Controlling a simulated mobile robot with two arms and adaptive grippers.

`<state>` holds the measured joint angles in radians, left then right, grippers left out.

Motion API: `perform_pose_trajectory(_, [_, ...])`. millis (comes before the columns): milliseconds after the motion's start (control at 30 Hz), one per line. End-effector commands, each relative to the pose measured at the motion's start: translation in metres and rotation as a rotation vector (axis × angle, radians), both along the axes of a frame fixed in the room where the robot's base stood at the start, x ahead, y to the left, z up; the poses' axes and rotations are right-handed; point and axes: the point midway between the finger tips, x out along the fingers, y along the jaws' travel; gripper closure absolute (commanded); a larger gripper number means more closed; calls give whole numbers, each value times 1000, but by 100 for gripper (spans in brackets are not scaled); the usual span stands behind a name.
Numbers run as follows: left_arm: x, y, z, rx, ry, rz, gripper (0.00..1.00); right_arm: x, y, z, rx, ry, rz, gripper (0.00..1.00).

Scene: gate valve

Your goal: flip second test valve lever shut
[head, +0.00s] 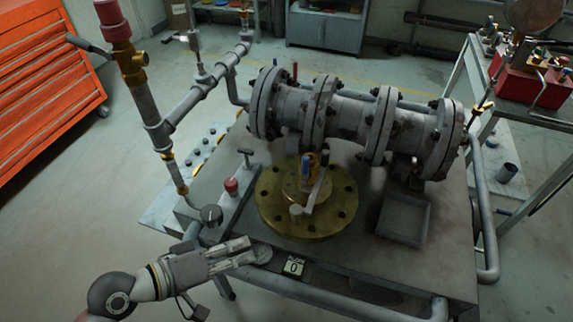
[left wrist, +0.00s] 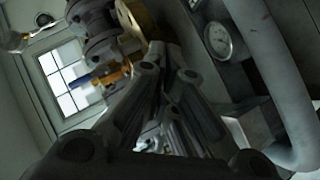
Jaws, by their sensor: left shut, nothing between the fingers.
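My left gripper (head: 246,251) is shut and empty near the front left of the bench, in front of the brass flange (head: 338,222). A small valve with a blue part and a brass body (head: 307,168) rises at that flange, beyond my fingertips, with a grey lever-like bar (head: 318,190) beside it. In the left wrist view my shut fingers (left wrist: 168,62) fill the middle, and a blue-tipped brass fitting (left wrist: 108,78) lies left of them, apart. A red-handled lever (head: 295,70) stands behind the large pipe. I cannot tell which lever is the second one. My right gripper is not in view.
The large flanged pipe (head: 345,118) crosses the bench (head: 350,262). A shallow tray (head: 403,218) is at right. A gauge (left wrist: 218,40) shows in the wrist view.

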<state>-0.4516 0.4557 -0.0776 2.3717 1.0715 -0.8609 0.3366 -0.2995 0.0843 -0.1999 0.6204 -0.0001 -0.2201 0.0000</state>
Motion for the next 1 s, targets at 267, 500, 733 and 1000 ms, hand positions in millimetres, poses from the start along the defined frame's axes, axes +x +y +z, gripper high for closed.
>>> perform_pose_trajectory(267, [24,6,73,-411,79,79,100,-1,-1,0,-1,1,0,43])
perform_pose_trajectory(500, [36,17,103,-593,142,125,100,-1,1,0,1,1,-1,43])
perform_pose_trajectory(733, [38,19,107,-621,153,132,100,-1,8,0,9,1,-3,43])
perform_pose_trajectory(1000, [40,17,108,-620,151,133,100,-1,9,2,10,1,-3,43])
